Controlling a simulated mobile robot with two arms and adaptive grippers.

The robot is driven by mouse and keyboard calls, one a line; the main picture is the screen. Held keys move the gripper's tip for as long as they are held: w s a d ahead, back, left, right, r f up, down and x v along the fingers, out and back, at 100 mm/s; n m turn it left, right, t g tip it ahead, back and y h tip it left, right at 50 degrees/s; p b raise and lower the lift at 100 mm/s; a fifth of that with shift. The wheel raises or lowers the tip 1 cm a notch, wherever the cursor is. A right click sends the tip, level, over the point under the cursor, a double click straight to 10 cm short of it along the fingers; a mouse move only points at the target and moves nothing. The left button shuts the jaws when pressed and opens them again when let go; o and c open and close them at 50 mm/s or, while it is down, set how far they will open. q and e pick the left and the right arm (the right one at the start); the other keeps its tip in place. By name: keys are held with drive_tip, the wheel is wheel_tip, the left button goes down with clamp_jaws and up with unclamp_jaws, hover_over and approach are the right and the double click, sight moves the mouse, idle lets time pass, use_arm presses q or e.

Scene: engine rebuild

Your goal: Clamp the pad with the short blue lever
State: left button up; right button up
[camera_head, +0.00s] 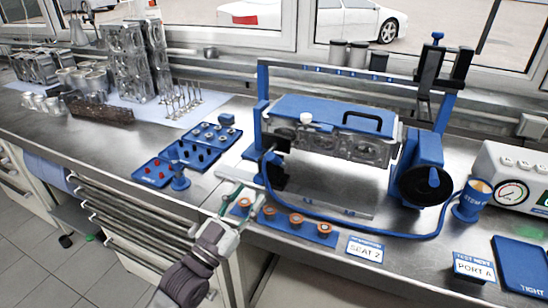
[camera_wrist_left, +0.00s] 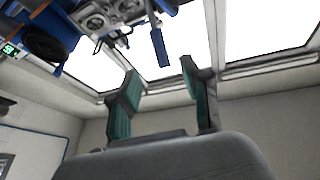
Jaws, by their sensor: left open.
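The blue fixture holds a metal cylinder head (camera_head: 345,147) under a blue top plate with a black handle. A dark block (camera_head: 273,172), perhaps the pad, sits at the fixture's left end; I cannot tell whether it presses on the head. A short blue lever (camera_wrist_left: 159,47) shows beyond my fingertips in the left wrist view, apart from them. I cannot pick it out surely in the head view. My left gripper (camera_head: 236,203) is open and empty, in front of the fixture's left end. It also shows in the left wrist view (camera_wrist_left: 160,82). My right gripper is out of view.
A blue strip with copper-coloured rings (camera_head: 318,233) lies just right of my left gripper. Blue trays (camera_head: 188,155) of small parts lie at left. A blue hose crosses the fixture's front. A gauge box (camera_head: 512,180) and signs stand at right.

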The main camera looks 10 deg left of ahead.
sight(274, 159)
use_arm(q)
drive_tip(key=p+x, duration=0.1)
drive_tip(key=x, duration=0.9)
drive_tip(key=shift+r+p, duration=0.1)
drive_tip(key=shift+p, duration=0.3)
drive_tip(key=shift+w+d+r, duration=0.15)
drive_tip(key=shift+w+d, duration=0.2)
drive_tip(key=shift+w, duration=0.2)
clamp_jaws()
